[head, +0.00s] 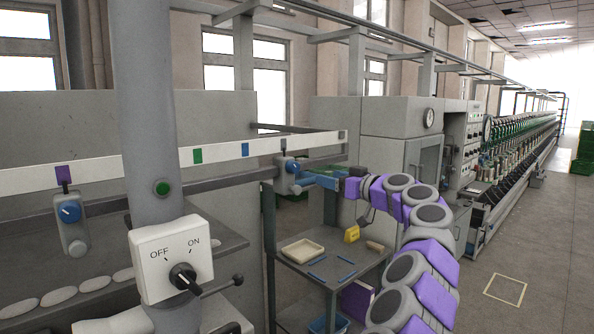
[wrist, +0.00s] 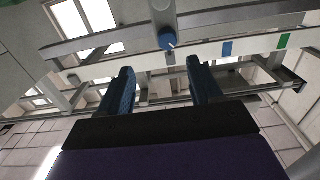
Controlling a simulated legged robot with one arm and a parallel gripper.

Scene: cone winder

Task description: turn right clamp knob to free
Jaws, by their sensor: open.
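The right clamp (head: 284,172) sits on the long grey rail in the head view, with a blue knob (head: 293,166) facing my gripper. In the wrist view the blue knob (wrist: 167,41) has a pale mark and lies beyond the fingertips, roughly in line with the gap between them. My gripper (head: 303,182) is open and close to the clamp in the head view. In the wrist view my gripper (wrist: 160,66) shows two blue fingers spread apart with nothing between them. I see no finger touching the knob.
A left clamp (head: 70,215) with a blue knob hangs on the same rail. A white strip (head: 120,166) with coloured patches runs above it. An OFF/ON switch box (head: 171,258) stands in front. A grey cart (head: 340,268) with a tray stands below my gripper.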

